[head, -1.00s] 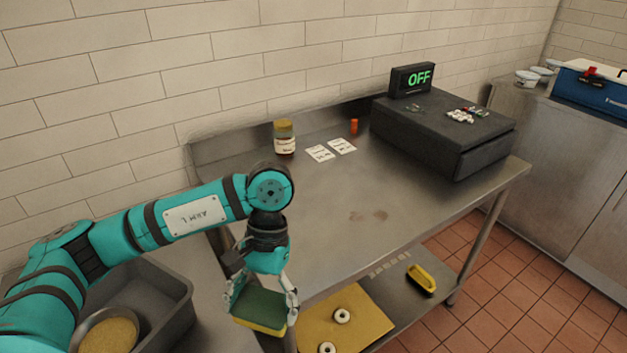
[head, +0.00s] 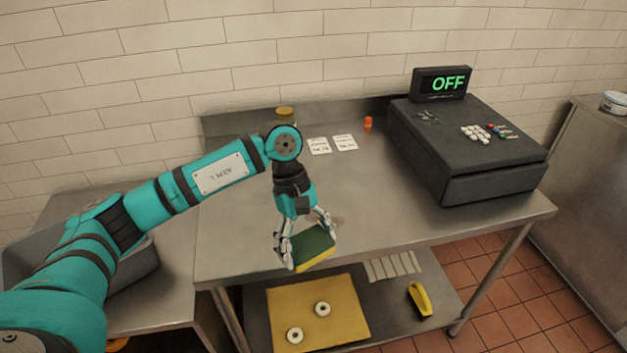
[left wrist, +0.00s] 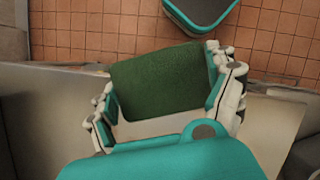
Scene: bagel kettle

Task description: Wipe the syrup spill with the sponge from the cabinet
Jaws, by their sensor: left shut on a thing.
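My left gripper (head: 306,250) is shut on the sponge (head: 316,244), which has a green top and a yellow underside. The sponge is held tilted over the front part of the steel table (head: 235,235); whether it touches the table cannot be told. In the left wrist view the green face of the sponge (left wrist: 165,78) sits between the two fingers (left wrist: 168,98). The brownish syrup spill (head: 339,220) shows just behind and right of the gripper, partly hidden by it. My right gripper is not in view.
A black cash register (head: 465,150) stands at the table's right. A jar (head: 285,112), paper cards (head: 345,142) and an orange bottle (head: 368,124) are at the back. The lower shelf holds a yellow board (head: 345,300) with bagels and a yellow item (head: 419,298). The table's middle right is clear.

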